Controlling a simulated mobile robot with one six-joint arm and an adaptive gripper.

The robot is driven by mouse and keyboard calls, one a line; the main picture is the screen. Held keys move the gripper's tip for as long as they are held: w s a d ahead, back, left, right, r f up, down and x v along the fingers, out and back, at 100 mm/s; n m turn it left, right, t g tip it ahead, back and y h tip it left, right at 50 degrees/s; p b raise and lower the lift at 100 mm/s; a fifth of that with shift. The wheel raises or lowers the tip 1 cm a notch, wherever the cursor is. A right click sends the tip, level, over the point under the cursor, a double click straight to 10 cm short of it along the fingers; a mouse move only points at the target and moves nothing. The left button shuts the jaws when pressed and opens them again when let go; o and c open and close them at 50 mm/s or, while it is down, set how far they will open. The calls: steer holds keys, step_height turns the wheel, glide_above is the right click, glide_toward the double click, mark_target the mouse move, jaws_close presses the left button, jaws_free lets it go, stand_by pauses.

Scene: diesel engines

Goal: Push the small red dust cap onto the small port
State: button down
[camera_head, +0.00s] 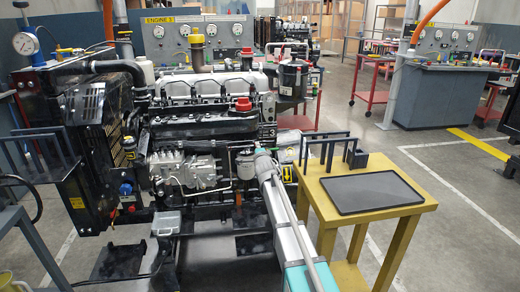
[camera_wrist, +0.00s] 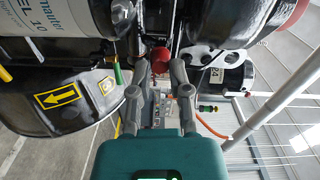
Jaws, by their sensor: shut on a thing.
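The small red dust cap (camera_wrist: 160,55) shows in the wrist view between the fingertips of my gripper (camera_wrist: 160,68), which are shut on it. In the wrist view the cap is close to dark engine parts. I cannot tell whether it touches them, and the small port cannot be made out. In the head view my arm reaches up from the bottom, and its gripper end is at the right end of the engine (camera_head: 205,120). The fingertips and the held cap are hidden there.
A white labelled canister (camera_wrist: 65,18) and a black cover with a yellow arrow label (camera_wrist: 58,97) crowd the left of the wrist view. A larger red cap (camera_head: 242,104) sits on the engine. A yellow table (camera_head: 405,213) with a black tray (camera_head: 372,193) stands at right.

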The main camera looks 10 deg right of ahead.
steer(key=shift+w, duration=0.15)
steer(key=c, duration=0.5)
jaws_free()
steer(key=shift+c, duration=0.4)
steer(key=s, duration=0.7)
stand_by(0.7)
stand_by(0.3)
